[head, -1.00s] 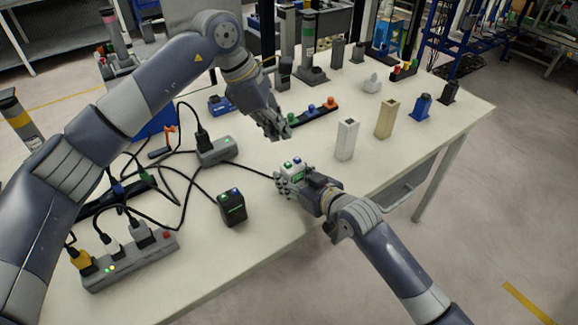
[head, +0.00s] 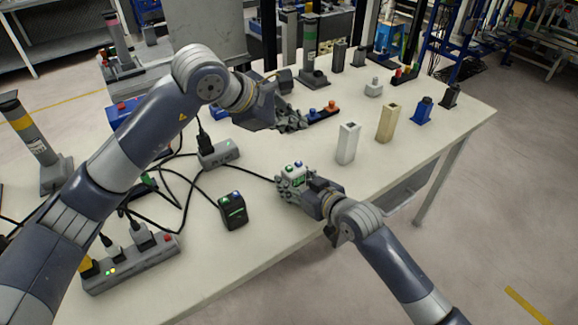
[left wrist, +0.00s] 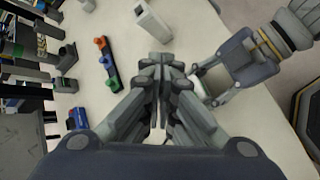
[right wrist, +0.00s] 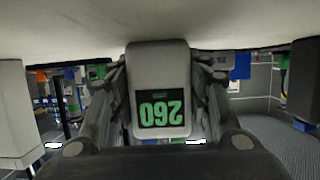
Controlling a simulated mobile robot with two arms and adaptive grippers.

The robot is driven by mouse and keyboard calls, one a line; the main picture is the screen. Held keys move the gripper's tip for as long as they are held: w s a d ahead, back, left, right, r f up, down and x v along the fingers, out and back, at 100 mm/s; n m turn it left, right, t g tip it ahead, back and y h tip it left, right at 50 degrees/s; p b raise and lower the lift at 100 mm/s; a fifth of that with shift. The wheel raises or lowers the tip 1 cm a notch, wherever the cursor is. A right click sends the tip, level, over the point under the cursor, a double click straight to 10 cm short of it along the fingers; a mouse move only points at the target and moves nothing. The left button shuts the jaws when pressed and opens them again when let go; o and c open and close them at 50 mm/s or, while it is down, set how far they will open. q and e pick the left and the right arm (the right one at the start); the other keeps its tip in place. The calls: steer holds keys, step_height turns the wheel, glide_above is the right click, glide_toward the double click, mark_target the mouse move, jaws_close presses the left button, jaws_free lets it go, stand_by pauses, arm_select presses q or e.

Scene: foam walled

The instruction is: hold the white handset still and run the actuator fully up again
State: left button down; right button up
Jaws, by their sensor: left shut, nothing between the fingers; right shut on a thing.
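The white handset (head: 291,172) has green and blue buttons on top and sits at the table's near edge. My right gripper (head: 288,184) is shut on it. In the right wrist view the handset (right wrist: 158,75) is between the fingers, its green display reading 260 upside down. My left gripper (head: 300,122) is shut and empty, above the table beyond the handset; its closed fingers (left wrist: 163,62) fill the middle of the left wrist view. Columns with a green band (head: 309,45), a pink band (head: 112,32) and a yellow band (head: 22,120) stand around; I cannot tell which is the actuator.
A grey box (head: 218,153) with cables lies left of the handset. A dark box with a green display (head: 233,211) and a power strip (head: 130,265) are nearer. White (head: 348,143) and beige (head: 387,122) blocks stand to the right. A button strip (head: 322,112) is behind my left gripper.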

arm_select(q)
glide_toward(299, 164)
steer(key=shift+w+d+f, duration=0.55)
steer(key=shift+w+d, duration=0.2)
steer(key=shift+d, duration=0.1)
steer(key=shift+w+d+f, duration=0.55)
steer(key=shift+w+d, duration=0.15)
steer(key=shift+d, duration=0.15)
steer(key=shift+f, duration=0.1)
steer(key=shift+f, duration=0.3)
steer(key=shift+f, duration=0.6)
stand_by(1.5)
steer(key=shift+r, duration=0.1)
stand_by(2.2)
steer(key=shift+r, duration=0.9)
steer(key=shift+r, duration=2.55)
